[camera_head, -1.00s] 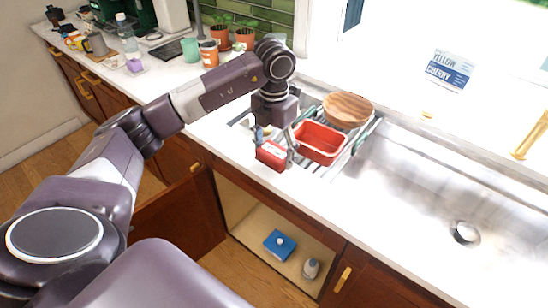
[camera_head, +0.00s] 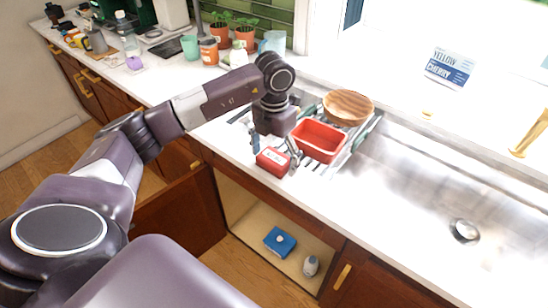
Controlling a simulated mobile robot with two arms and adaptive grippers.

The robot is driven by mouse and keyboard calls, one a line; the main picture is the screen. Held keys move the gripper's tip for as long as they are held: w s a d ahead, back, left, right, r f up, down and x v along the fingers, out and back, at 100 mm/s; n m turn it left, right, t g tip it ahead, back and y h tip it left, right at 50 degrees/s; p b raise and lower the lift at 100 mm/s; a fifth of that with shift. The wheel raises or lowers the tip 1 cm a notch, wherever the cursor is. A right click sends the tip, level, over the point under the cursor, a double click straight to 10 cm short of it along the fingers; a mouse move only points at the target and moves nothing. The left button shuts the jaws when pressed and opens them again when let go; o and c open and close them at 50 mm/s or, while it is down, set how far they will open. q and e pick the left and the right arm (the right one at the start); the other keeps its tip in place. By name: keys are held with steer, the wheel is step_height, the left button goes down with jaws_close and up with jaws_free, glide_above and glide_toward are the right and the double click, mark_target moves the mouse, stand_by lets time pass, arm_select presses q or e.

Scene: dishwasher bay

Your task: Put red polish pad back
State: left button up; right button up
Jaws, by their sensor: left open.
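A small red pad with a pale label (camera_head: 273,161) lies on the white counter near its front edge, just in front of the dish rack. My left gripper (camera_head: 274,145) is open just behind and above the pad, with one finger to its left and the other near its right end. I cannot tell whether either finger still touches the pad. My right gripper is not in view.
A red tub (camera_head: 319,141) and a wooden bowl (camera_head: 348,107) sit in the dish rack. The sink (camera_head: 420,190) is at right. Below, the open cabinet (camera_head: 250,215) holds a blue item (camera_head: 280,242) and a white bottle (camera_head: 311,266).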

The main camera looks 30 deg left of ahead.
mark_target(274, 157)
arm_select(q)
steer(key=shift+r, duration=0.1)
steer(key=shift+r, duration=0.25)
step_height(274, 157, up, 12)
steer(key=b, duration=0.1)
steer(key=shift+f+b, duration=0.15)
steer(key=shift+b, duration=0.15)
